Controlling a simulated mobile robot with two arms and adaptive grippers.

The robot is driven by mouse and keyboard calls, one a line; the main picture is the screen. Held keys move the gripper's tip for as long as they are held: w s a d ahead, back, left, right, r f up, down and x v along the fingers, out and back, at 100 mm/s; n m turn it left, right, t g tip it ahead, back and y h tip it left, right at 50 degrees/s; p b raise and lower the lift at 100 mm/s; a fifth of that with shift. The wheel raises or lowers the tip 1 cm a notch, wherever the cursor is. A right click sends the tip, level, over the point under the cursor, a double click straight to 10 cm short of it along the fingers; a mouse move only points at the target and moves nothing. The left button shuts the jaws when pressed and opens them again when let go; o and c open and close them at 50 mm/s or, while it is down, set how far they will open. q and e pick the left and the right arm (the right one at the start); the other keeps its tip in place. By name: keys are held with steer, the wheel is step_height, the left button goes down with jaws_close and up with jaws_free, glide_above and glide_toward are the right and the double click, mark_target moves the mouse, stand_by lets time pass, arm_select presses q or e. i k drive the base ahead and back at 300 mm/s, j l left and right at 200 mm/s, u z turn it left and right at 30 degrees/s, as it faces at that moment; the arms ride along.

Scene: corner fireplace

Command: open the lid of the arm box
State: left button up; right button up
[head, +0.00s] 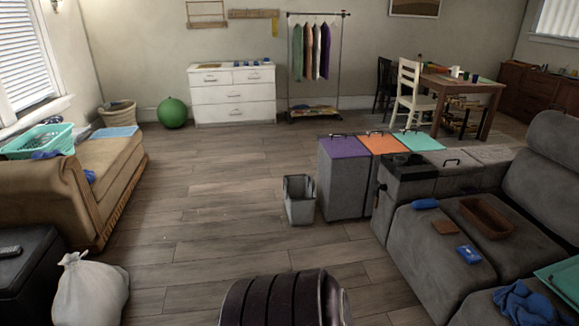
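The arm box (455,184) appears to be the grey storage section in the arm of the grey sofa, on the right. Its grey top lid (462,167) looks shut and has a dark handle (452,162). A black section (407,172) of the sofa arm lies just left of it, with small dark items on top. Neither of my grippers is in view.
Grey bins with purple (343,147), orange (383,144) and teal (417,141) lids stand beside the sofa arm. An open grey bin (299,200) is on the floor left of them. The sofa seat holds a brown tray (485,217). The wood floor at centre-left is clear.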

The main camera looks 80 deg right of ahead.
mark_target(449, 158)
steer(key=z, duration=3.9)
